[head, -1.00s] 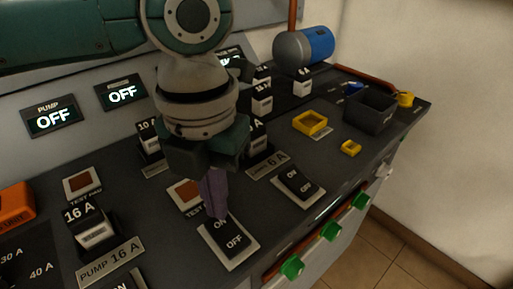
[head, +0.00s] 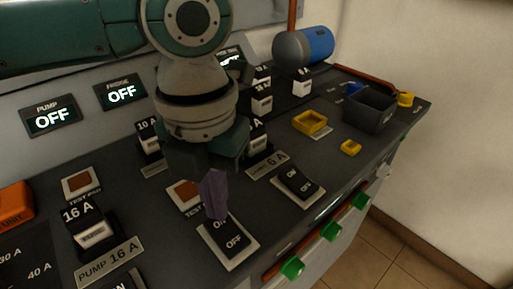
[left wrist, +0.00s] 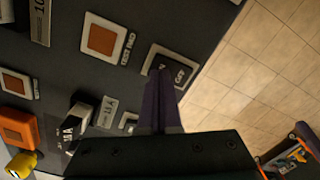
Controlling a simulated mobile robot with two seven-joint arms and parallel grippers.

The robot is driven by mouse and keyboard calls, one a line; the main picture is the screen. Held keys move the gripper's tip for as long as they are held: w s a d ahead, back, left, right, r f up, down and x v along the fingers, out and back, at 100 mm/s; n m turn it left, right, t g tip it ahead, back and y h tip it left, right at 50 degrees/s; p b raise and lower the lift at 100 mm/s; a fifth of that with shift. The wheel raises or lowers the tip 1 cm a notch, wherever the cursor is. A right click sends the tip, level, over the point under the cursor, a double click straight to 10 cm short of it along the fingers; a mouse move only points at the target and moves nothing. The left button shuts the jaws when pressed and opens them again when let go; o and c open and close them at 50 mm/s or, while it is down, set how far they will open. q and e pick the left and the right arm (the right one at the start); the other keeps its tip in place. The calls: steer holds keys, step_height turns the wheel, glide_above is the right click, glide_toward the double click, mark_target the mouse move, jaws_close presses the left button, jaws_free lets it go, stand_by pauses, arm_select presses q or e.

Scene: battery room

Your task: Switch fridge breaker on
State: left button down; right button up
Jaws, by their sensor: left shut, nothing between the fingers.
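The fridge display (head: 121,92) on the back panel reads OFF. Below it in the same column is a black rocker switch (head: 232,243) in a pale frame, marked ON at its far end and OFF at its near end. Its nameplate is hidden behind my gripper. My left gripper (head: 217,214) is shut and empty, pointing down, with its purple fingertips over the ON end; I cannot tell whether they touch it. In the left wrist view the fingertips (left wrist: 160,76) overlap the same rocker (left wrist: 178,68).
The lamp rocker (head: 299,186) lies just right, and a test button (head: 186,194) just behind. The pump fuse block (head: 90,226) stands left. Green knobs (head: 331,231) line the front edge.

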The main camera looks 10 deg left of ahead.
arm_select(q)
steer(key=shift+f+b, duration=0.5)
steer(key=shift+f, duration=0.3)
step_height(320, 180, up, 7)
steer(key=p, duration=0.7)
steer(key=shift+r+p, duration=0.1)
steer(key=shift+p, duration=0.2)
steer(key=shift+d, duration=0.1)
